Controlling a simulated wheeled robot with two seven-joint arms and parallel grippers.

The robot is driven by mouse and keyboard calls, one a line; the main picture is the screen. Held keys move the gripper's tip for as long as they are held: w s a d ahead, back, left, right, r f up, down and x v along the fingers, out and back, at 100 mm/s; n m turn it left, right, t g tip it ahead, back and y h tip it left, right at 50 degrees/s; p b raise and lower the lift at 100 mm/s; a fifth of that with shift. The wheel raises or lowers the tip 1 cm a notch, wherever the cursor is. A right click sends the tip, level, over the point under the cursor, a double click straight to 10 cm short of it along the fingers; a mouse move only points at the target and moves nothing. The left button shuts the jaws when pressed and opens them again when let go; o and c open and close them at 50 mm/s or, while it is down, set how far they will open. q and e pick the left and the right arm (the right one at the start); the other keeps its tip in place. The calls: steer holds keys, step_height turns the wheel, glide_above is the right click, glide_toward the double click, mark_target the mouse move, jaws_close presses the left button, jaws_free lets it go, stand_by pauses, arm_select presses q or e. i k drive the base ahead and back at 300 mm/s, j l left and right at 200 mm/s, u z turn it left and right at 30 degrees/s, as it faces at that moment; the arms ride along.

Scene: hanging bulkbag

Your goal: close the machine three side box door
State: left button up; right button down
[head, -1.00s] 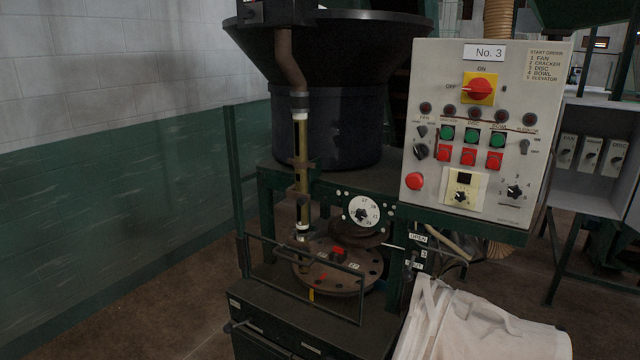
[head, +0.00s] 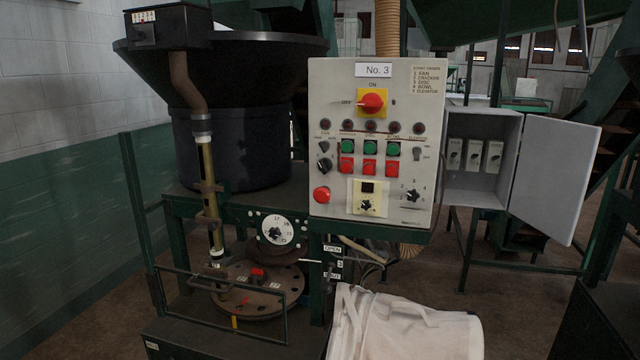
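The machine three control panel (head: 375,150), labelled No. 3, stands at the middle of the head view. A grey side box (head: 474,130) sits just to its right, with several switches inside it. Its flat grey door (head: 553,178) is swung wide open to the right, hinged on the box's right edge. The inside of the box is exposed. Neither of my grippers shows in the head view.
A white bulk bag (head: 405,325) bulges at the front below the panel. Green frame legs and rails stand beneath the side box. A dark green structure (head: 600,315) is at the lower right. Brown floor shows between the bag and that structure.

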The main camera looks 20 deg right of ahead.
mark_target(557, 157)
steer(key=k+l, duration=0.1)
steer(key=l, duration=0.45)
steer(key=l+u, duration=0.1)
steer(key=l, duration=0.5)
steer(key=k+l, duration=0.15)
steer(key=l, duration=0.4)
steer(key=k+l+u, duration=0.15)
steer(key=l, duration=0.95)
steer(key=k+l+u, duration=0.1)
steer(key=l, duration=0.45)
steer(key=k+l, duration=0.25)
steer(key=l, duration=0.3)
steer(key=k+l+u, duration=0.1)
steer(key=l, duration=0.45)
